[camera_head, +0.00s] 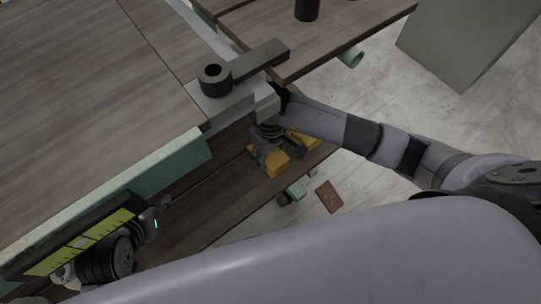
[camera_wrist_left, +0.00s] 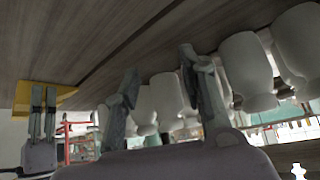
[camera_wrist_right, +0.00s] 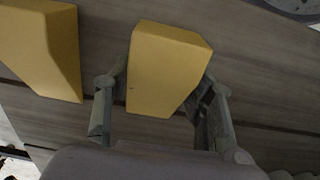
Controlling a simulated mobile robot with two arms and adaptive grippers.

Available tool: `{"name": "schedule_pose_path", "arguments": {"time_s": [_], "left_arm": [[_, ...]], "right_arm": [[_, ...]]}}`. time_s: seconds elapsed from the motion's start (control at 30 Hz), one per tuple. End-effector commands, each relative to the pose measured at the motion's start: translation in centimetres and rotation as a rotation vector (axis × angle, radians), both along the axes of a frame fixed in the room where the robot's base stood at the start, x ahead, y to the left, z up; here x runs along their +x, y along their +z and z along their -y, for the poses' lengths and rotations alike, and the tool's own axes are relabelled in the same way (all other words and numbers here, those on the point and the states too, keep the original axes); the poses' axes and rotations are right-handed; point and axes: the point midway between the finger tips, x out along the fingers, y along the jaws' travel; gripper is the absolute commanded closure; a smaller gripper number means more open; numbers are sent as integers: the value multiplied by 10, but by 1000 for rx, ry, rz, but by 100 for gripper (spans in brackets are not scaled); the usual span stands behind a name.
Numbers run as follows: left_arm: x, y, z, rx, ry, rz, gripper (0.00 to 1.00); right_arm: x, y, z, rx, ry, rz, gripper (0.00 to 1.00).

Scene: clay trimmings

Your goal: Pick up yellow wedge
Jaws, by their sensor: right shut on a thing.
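The yellow wedge (camera_wrist_right: 165,70) is between the fingers of my right gripper (camera_wrist_right: 155,85) in the right wrist view. That gripper is shut on it, with a finger along each side. In the head view the wedge (camera_head: 275,167) shows partly behind my right gripper (camera_head: 268,158), low over the wooden shelf. I cannot tell whether it touches the shelf. A second yellow block (camera_wrist_right: 45,50) lies to the left in the right wrist view, apart from the fingers.
The wooden lower shelf (camera_head: 215,195) lies beneath a bench (camera_head: 75,90) with a green edge. Several pale vases (camera_wrist_left: 245,65) stand near my left gripper. A red-brown piece (camera_head: 328,196) and a small green piece (camera_head: 296,189) lie beyond the shelf edge.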

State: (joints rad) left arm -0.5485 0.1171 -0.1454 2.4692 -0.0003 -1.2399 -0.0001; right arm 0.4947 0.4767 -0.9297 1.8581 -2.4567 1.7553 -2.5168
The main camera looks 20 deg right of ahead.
Motion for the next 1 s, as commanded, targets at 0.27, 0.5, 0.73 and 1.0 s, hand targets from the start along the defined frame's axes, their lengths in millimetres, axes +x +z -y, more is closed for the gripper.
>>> {"name": "schedule_pose_path", "arguments": {"time_s": [0.27, 0.5, 0.73, 1.0], "left_arm": [[0, 0, 0, 0, 0, 0, 62], [0, 0, 0, 0, 0, -1, 62], [-1, 0, 0, 1, 1, -8, 62], [-33, -12, -12, 36, 15, -165, 62]], "right_arm": [[0, 0, 0, -1, -1, 0, 80], [1, 1, 0, 0, -1, 1, 89], [0, 3, 1, 0, 0, 2, 89], [-2, 27, 1, 1, 1, 6, 89]]}}
